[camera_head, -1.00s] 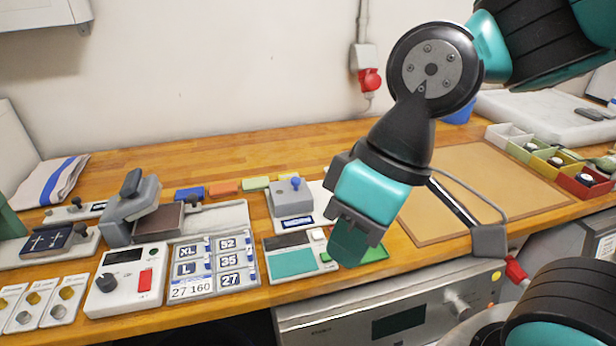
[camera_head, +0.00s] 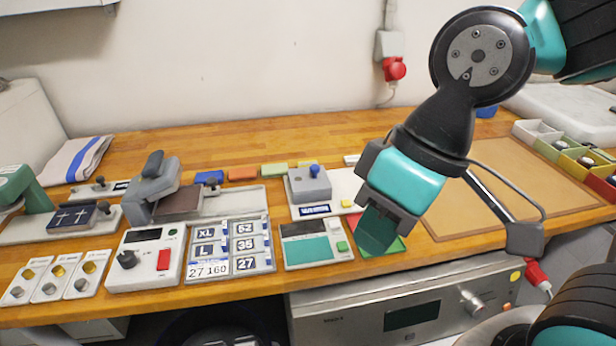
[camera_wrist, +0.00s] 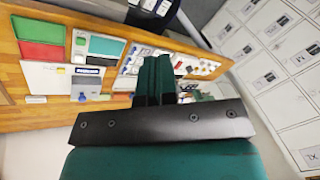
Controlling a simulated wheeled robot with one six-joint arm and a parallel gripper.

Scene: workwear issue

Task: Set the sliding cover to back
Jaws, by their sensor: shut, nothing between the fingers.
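I cannot tell for sure which part is the sliding cover. One candidate is the grey block with a blue knob (camera_head: 311,185) on a white plate (camera_head: 342,190), set toward the plate's left. Its blue knob also shows in the wrist view (camera_wrist: 82,97). The other is the teal panel (camera_head: 308,249) on a pale device in front of it, with a dark strip behind the teal. My gripper (camera_head: 376,238) is shut and empty, pointing down, right of both and above a green pad. Its closed fingers (camera_wrist: 155,75) show in the wrist view.
A label panel (camera_head: 230,247) and a control box with a red switch (camera_head: 163,260) stand to the left. A brown mat (camera_head: 510,195) lies right of my arm. Colored bins (camera_head: 570,158) stand at the far right. The bench's front edge is close below my gripper.

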